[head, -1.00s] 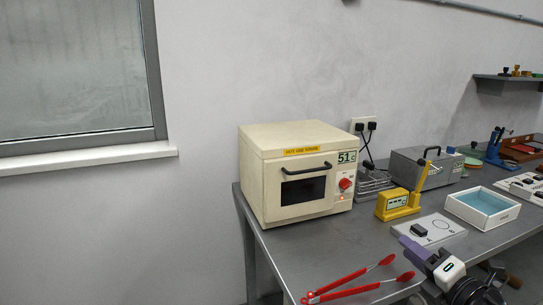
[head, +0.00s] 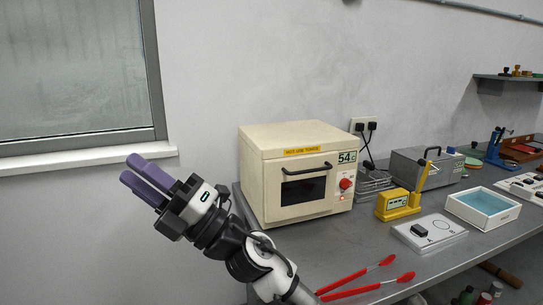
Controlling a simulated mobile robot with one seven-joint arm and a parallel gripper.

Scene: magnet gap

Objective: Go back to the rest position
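My gripper (head: 131,168) is raised at the left in the head view, in front of the bare wall below the window. Its two purple fingers point up and to the left. They stand a little apart with nothing visible between them. My arm comes up from the bottom of the picture, left of the oven and in front of the bench's left corner. The gripper is clear of everything on the bench.
The cream oven (head: 292,178) stands at the bench's left end, its display reading 54. Red tongs (head: 360,281) lie at the front edge. A white card (head: 447,230) with a black block (head: 418,230) lies near a yellow device (head: 397,205) and a blue-lined tray (head: 484,207).

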